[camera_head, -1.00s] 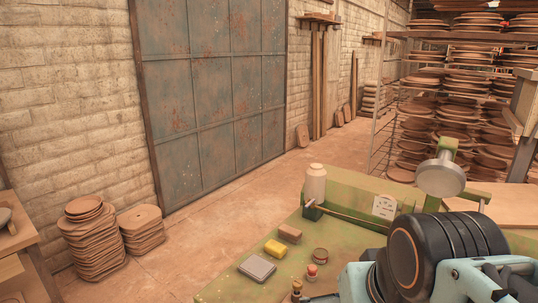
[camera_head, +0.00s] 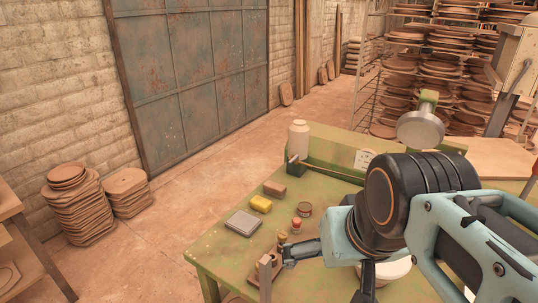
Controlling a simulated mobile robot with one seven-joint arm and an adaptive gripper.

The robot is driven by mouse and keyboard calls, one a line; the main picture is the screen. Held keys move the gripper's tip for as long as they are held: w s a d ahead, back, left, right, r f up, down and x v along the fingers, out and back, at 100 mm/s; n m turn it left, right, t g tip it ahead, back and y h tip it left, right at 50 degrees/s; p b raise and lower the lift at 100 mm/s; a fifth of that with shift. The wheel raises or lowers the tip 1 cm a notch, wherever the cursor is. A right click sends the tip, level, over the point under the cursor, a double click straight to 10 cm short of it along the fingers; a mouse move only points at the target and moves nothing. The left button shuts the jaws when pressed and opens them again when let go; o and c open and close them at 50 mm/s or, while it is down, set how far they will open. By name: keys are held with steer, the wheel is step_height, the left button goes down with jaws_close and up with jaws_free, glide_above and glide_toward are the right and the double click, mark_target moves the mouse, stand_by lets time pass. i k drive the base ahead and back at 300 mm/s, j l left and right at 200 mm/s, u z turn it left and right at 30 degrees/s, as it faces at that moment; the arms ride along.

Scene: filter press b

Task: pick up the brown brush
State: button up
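The green table (camera_head: 225,262) carries a small brown block (camera_head: 275,188) at its back left, which could be the brown brush, though I see no bristles. Another brown object with a knob-like top (camera_head: 282,237) stands near the front edge, partly hidden behind my gripper; I cannot tell if it is a brush. My gripper (camera_head: 315,286) is over the table's front part, its two fingers spread apart, with nothing visible between them. The left finger is close to the knobbed object in the picture; whether they touch is unclear. The brown block is clear of my gripper.
A yellow sponge (camera_head: 261,204), a grey box (camera_head: 243,222), a round tin (camera_head: 304,209) and a red-topped jar (camera_head: 296,226) stand close together. A white bottle (camera_head: 298,141) is behind. A white bowl (camera_head: 398,270) is partly behind my arm. Stacked plates (camera_head: 72,205) stand on the floor.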

mark_target(277, 191)
steer(key=j+u, duration=0.1)
steer(key=u, duration=0.25)
steer(key=j+u, duration=0.1)
steer(key=u, duration=0.25)
steer(key=j+u, duration=0.1)
steer(key=u, duration=0.25)
steer(key=i+j, duration=0.15)
steer(key=j, duration=0.25)
steer(key=i+j, duration=0.15)
steer(key=j, duration=0.2)
steer(key=i+j+u, duration=0.2)
steer(key=i+j, duration=0.4)
steer(key=i+j+z, duration=0.1)
steer(key=i, duration=0.4)
steer(key=i+j+z, duration=0.1)
steer(key=i+j, duration=0.15)
steer(key=i, duration=0.25)
steer(key=i+z, duration=0.35)
steer(key=i, duration=0.15)
steer(key=i+z, duration=0.35)
steer(key=i, duration=0.15)
steer(key=i+z, duration=0.35)
steer(key=i+j+z, duration=0.1)
steer(key=i+z, duration=0.25)
steer(key=i, duration=0.25)
